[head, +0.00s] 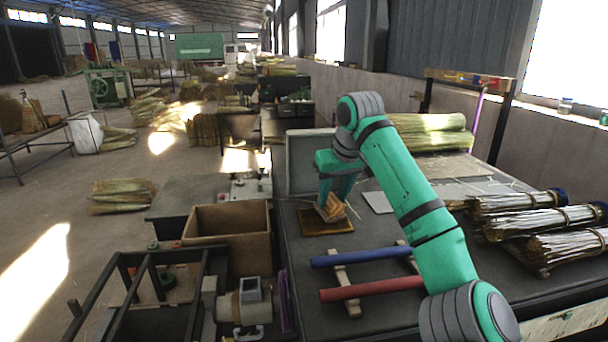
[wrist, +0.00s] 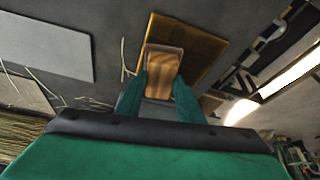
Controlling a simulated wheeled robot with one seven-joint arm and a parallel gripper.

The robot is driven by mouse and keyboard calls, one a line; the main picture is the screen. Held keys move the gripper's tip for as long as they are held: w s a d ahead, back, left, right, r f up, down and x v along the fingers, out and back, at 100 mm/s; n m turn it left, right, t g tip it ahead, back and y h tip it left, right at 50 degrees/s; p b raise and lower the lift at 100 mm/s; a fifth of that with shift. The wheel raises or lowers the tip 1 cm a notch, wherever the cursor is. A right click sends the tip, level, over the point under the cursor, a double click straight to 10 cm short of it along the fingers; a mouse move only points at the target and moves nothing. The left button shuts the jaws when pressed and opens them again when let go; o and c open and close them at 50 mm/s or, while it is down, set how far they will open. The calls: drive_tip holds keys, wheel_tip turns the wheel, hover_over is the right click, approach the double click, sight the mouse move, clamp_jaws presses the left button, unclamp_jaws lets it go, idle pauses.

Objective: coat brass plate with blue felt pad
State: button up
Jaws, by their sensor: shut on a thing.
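The brass plate (head: 312,229) lies flat on the dark bench, amber-brown with a shinier golden part in the head view. It also shows in the wrist view (wrist: 192,42). My gripper (head: 335,199) points down over it and is shut on a wood-coloured block (head: 330,212), which seems to be the back of the felt pad. In the wrist view the block (wrist: 163,70) sits between the green fingers, over the near-left part of the plate. No blue felt shows; the block's underside is hidden. I cannot tell whether it touches the plate.
A blue rod (head: 360,256) and a red rod (head: 370,289) lie on wooden rests in front. Straw bundles (head: 535,222) lie at the right. A pale flat sheet (head: 378,201) lies behind my arm. A brown open box (head: 228,222) stands left of the bench.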

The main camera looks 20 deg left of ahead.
drive_tip(key=shift+w+d, duration=0.25)
drive_tip(key=shift+d, duration=0.3)
drive_tip(key=shift+w+d, duration=0.2)
drive_tip(key=shift+d, duration=0.35)
drive_tip(key=shift+w+d+r, duration=0.15)
drive_tip(key=shift+d, duration=0.05)
wheel_tip(320, 180, up, 3)
drive_tip(key=shift+a+f, duration=0.1)
drive_tip(key=shift+a, duration=0.05)
drive_tip(key=shift+r, duration=2.45)
